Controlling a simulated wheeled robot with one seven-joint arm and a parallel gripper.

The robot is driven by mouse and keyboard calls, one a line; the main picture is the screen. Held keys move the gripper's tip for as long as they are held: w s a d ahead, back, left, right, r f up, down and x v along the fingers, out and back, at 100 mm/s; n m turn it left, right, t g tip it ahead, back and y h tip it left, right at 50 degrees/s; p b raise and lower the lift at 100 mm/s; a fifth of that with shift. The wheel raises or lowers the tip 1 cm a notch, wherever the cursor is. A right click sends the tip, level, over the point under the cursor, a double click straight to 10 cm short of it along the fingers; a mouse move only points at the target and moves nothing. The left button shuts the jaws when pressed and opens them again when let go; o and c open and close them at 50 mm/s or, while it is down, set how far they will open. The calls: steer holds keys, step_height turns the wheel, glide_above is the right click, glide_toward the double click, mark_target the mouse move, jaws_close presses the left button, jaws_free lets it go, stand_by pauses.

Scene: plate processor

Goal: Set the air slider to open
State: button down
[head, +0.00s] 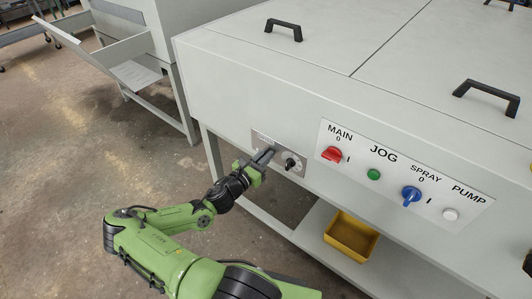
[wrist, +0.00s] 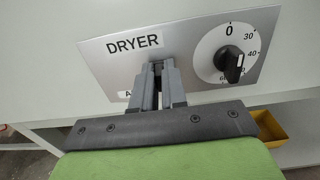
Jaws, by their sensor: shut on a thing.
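The dryer panel (head: 258,138) is a grey plate on the front of the machine, also in the wrist view (wrist: 195,35). My gripper (head: 266,153) is at its left part, also seen in the wrist view (wrist: 157,72). Its two grey fingers are nearly together, shut on a small dark piece between the tips, which appears to be the air slider (wrist: 157,68). The fingers hide most of the slider and its track, so its setting cannot be read. A white label (wrist: 125,94) beginning with "A" is partly covered by the left finger.
A black dryer knob (head: 290,163) with a numbered dial is close to the right of my fingers. Farther right are a red main switch (head: 331,154), green jog button (head: 374,174), blue spray switch (head: 411,194) and white pump button (head: 450,214). A yellow bin (head: 351,237) sits below.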

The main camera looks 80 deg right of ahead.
steer(key=shift+s+f+g, duration=0.1)
steer(key=shift+s+g, duration=0.05)
steer(key=shift+g, duration=0.15)
steer(key=c, duration=1.2)
jaws_free()
steer(key=shift+s+a, duration=0.15)
steer(key=shift+o, duration=0.2)
steer(key=p+v, duration=0.2)
steer(key=v, duration=1.3)
steer(key=shift+a+p, duration=0.3)
steer(key=shift+a, duration=0.05)
steer(key=shift+r, duration=0.2)
